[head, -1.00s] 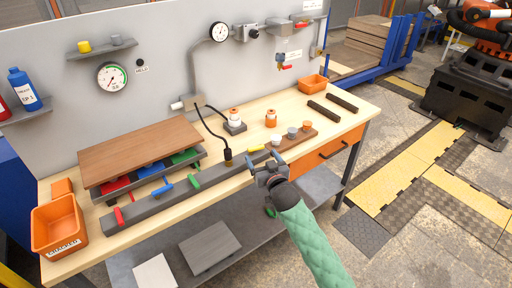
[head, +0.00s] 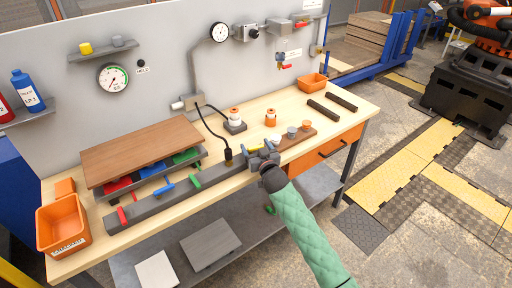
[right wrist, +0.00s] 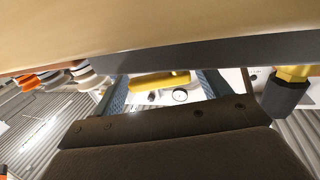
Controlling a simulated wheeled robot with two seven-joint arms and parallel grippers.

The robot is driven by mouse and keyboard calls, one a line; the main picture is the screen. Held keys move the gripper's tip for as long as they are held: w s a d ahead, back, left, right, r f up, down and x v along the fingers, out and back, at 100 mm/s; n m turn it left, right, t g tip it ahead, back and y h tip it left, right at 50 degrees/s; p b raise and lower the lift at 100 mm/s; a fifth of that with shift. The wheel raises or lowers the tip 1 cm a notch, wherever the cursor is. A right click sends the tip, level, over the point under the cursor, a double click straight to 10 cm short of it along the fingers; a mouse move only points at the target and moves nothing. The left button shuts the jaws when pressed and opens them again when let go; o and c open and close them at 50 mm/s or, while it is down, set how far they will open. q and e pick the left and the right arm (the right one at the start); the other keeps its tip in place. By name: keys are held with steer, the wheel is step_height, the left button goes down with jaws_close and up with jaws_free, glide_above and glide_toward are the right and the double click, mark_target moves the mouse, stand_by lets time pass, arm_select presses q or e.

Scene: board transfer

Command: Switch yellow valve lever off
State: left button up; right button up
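The yellow valve lever (head: 255,147) is at the right end of a long grey bar (head: 150,207) on the bench, partly hidden by my right gripper (head: 263,158). In the right wrist view the yellow lever (right wrist: 160,81) shows between the two fingers of the right gripper (right wrist: 163,90). The fingers are spread, with gaps on both sides of the lever. Red (head: 122,216), blue (head: 164,187) and green (head: 194,180) levers sit farther left along the bar. My left gripper is not in view.
A black cable plug (head: 228,155) stands just left of the gripper; its yellow base shows in the wrist view (right wrist: 293,74). A brown board (head: 140,150) rests at the left, behind the bar.

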steer(key=c, duration=0.8)
steer(key=shift+o, duration=0.2)
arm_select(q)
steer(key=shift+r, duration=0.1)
arm_select(e)
steer(key=shift+r, duration=0.1)
steer(key=shift+w+n+y+p, duration=0.1)
steer(key=shift+n+y+p, duration=0.2)
steer(key=shift+y, duration=0.2)
steer(key=shift+a+n+g+y, duration=0.1)
steer(key=shift+n+g+y, duration=0.2)
steer(key=shift+g+y, duration=0.1)
steer(key=shift+w+a+r+n+g+y+p, duration=0.1)
steer(key=shift+n+g+y+p, duration=0.2)
steer(key=shift+n+y+p, duration=0.15)
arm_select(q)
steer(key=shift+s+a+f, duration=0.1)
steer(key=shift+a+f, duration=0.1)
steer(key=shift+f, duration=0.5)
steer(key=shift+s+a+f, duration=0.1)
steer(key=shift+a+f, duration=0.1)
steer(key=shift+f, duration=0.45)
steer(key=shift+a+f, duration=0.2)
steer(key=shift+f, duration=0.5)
arm_select(e)
steer(key=shift+n+g+y, duration=0.5)
steer(key=shift+n+y, duration=0.05)
steer(key=shift+y, duration=0.3)
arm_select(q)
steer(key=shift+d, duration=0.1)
